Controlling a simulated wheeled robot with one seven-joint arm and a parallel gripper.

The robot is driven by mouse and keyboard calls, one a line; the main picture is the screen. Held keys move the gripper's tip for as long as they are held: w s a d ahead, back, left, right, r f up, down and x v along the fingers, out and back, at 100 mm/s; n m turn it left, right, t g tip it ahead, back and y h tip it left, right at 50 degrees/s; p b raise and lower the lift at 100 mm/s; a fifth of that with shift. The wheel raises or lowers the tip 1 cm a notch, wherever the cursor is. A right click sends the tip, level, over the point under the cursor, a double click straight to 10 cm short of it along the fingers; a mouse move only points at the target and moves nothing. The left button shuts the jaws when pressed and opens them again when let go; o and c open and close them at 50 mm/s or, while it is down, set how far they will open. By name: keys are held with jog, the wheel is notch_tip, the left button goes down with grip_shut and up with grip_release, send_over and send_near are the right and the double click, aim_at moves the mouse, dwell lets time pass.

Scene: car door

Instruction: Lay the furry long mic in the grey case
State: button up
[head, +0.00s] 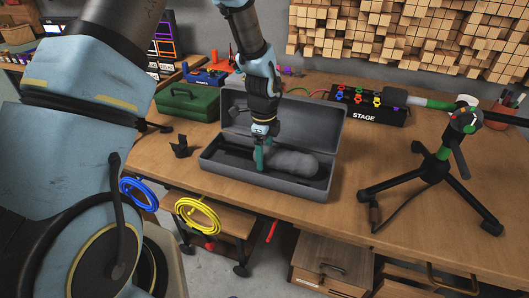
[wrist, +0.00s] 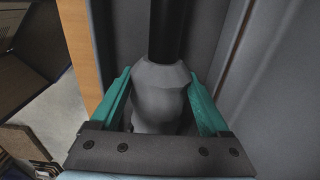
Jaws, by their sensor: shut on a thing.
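The furry long mic (head: 291,162) is grey with a fluffy head and a thin dark handle. It lies lengthwise within the open grey case (head: 318,187) on the wooden bench, furry head to the right. My gripper (head: 262,160) reaches down into the case and is shut on the mic near where the handle meets the head. In the wrist view the teal fingers of my gripper (wrist: 160,105) sit on both sides of the mic's grey part (wrist: 160,95), with the dark handle (wrist: 166,30) leading away. I cannot tell whether the mic touches the case floor.
A green box (head: 188,103) stands left of the case. The black stage box (head: 368,108) is behind it to the right. A black tripod stand (head: 433,172) takes up the right of the bench. Blue (head: 140,193) and yellow (head: 198,216) cable coils hang at the front edge.

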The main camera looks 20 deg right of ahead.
jog(key=o, duration=1.4)
notch_tip(320, 180, up, 11)
jog(key=shift+a+f+b, duration=0.1)
jog(key=shift+b, duration=0.75)
jog(key=s+a+r+n, duration=0.1)
jog(key=a+n, duration=0.7)
jog(key=a, duration=0.2)
jog(key=s+a+r+n+t, duration=0.1)
jog(key=a+r+n, duration=0.1)
jog(key=a+n, duration=0.7)
jog(key=s+a+r+n, duration=0.1)
jog(key=a+n, duration=0.7)
jog(key=a, duration=0.3)
jog(key=shift+s+a+r+n+t, duration=0.3)
jog(key=shift+t, duration=0.1)
